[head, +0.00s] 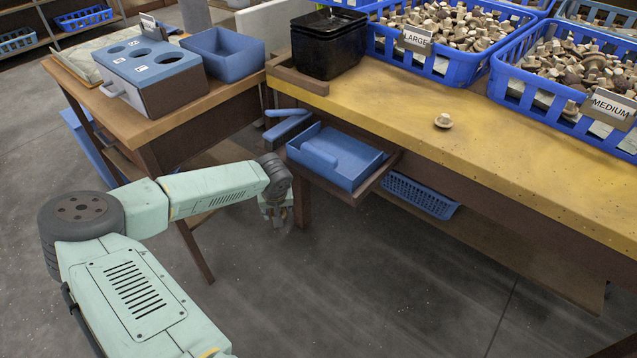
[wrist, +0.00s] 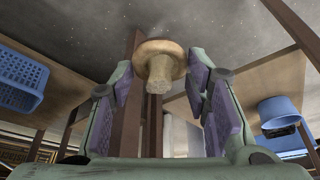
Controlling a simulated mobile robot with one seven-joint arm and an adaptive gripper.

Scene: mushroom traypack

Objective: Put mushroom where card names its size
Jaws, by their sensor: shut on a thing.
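My gripper (head: 276,208) hangs low beside the left end of the long table in the head view. In the wrist view its purple-padded fingers (wrist: 162,82) are shut on a tan mushroom (wrist: 161,66), held by its cap with the stem toward the camera. In the head view I cannot make out the held mushroom. The LARGE card (head: 416,39) is on a blue crate (head: 458,71) of mushrooms at the back. The MEDIUM card (head: 612,107) is on another mushroom-filled blue crate (head: 514,91) to the right. A loose mushroom (head: 443,121) sits on the yellow tabletop (head: 400,105).
A box with round holes (head: 153,77) and a blue bin (head: 223,55) stand on the left table. Black containers (head: 328,45) stand at the long table's left end. A blue tray (head: 337,158) sticks out below the tabletop near my arm; a blue basket (head: 419,194) is beneath.

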